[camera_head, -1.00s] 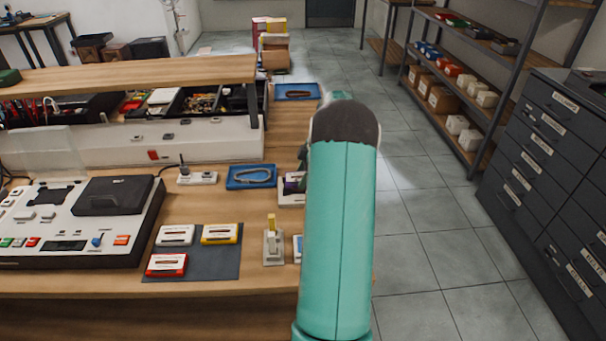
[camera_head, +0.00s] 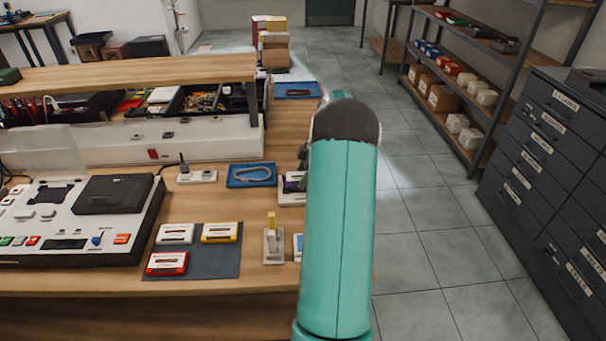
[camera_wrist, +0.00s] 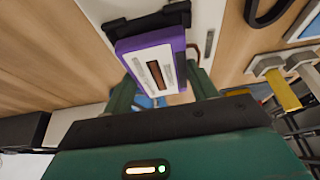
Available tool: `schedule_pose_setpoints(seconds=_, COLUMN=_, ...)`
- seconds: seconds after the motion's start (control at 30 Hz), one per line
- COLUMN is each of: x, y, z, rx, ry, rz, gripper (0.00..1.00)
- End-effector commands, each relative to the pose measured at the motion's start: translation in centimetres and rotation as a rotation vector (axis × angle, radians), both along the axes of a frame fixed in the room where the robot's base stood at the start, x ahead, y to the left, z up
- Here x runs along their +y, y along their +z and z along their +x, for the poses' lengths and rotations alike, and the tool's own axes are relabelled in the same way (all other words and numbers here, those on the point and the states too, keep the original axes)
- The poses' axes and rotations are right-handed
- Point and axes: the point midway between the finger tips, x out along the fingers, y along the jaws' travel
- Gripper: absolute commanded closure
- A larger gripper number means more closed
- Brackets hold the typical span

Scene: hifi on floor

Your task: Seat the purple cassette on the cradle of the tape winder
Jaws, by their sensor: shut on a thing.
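The purple cassette (camera_wrist: 152,66), with a white label and a brown window, is between the two green fingers of my gripper (camera_wrist: 162,92) in the wrist view. My gripper is shut on it. A black cradle (camera_wrist: 146,24) on a white base (camera_wrist: 207,22) lies right at the cassette's far edge; I cannot tell whether they touch or whether the cassette is seated. My arm hides most of the winder and my gripper there.
A yellow-handled tool (camera_head: 273,241) stands close by. Several cassettes lie on a grey mat (camera_head: 203,266). A blue tray (camera_head: 251,184) sits behind the winder, and a large console (camera_head: 130,222) stands at left. Open floor lies right of the bench.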

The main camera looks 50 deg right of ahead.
Motion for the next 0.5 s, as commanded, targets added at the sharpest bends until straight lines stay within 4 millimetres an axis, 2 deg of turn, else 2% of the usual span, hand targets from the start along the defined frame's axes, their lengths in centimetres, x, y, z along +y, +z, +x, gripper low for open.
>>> schedule_pose_setpoints(seconds=0.5, x=-0.02, y=-0.54, z=0.0, rx=0.0, ry=0.0, rz=0.0, gripper=0.65)
